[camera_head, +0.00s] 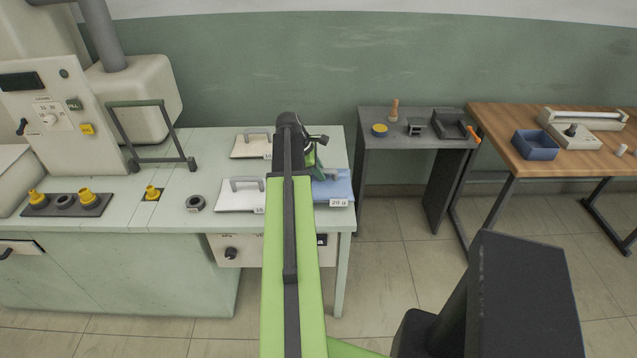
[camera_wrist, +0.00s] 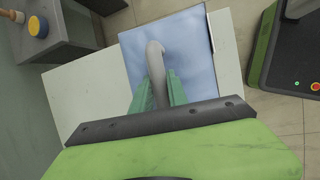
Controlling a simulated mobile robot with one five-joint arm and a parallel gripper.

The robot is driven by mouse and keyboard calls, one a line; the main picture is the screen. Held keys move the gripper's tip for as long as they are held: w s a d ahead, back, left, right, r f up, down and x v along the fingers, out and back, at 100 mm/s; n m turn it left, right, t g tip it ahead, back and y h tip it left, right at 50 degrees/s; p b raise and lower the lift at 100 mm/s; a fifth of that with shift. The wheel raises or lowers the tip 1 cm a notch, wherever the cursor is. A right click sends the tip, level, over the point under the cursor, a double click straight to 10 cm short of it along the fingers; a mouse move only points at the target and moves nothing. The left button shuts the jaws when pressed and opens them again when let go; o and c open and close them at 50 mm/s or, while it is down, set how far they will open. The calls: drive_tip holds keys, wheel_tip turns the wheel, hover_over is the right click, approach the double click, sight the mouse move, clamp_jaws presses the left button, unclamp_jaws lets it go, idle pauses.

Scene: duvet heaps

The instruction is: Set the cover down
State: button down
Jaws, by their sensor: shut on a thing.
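The blue cover (camera_head: 338,190) is a flat square plate with a "20" label on its front edge. It is at the front right corner of the pale bench (camera_head: 225,145), and in the wrist view its blue face (camera_wrist: 192,48) fills the upper middle. My gripper (camera_head: 318,170) is shut on the cover's grey handle (camera_wrist: 156,62), between green fingers in the wrist view (camera_wrist: 160,92). My arm hides the cover's left part in the head view. I cannot tell whether the cover touches the bench top or hangs just above it.
Two white covers with handles lie left of my arm, a rear one (camera_head: 252,147) and a front one (camera_head: 238,195). A black ring (camera_head: 195,203) and yellow knobs (camera_head: 88,198) are further left. A dark side table (camera_head: 400,143) stands right of the bench, beyond a gap.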

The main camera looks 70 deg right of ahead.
wheel_tip(320, 180, down, 4)
drive_tip(key=shift+r+b, duration=0.2)
drive_tip(key=shift+b, duration=0.95)
drive_tip(key=shift+r, duration=0.3)
drive_tip(key=c, duration=1.7)
unclamp_jaws()
drive_tip(key=shift+f, duration=0.2)
drive_tip(key=shift+c, duration=0.2)
drive_tip(key=o, duration=0.4)
drive_tip(key=shift+o, duration=0.2)
drive_tip(key=shift+r, duration=0.2)
drive_tip(key=p+v, duration=1.1)
drive_tip(key=v, duration=0.1)
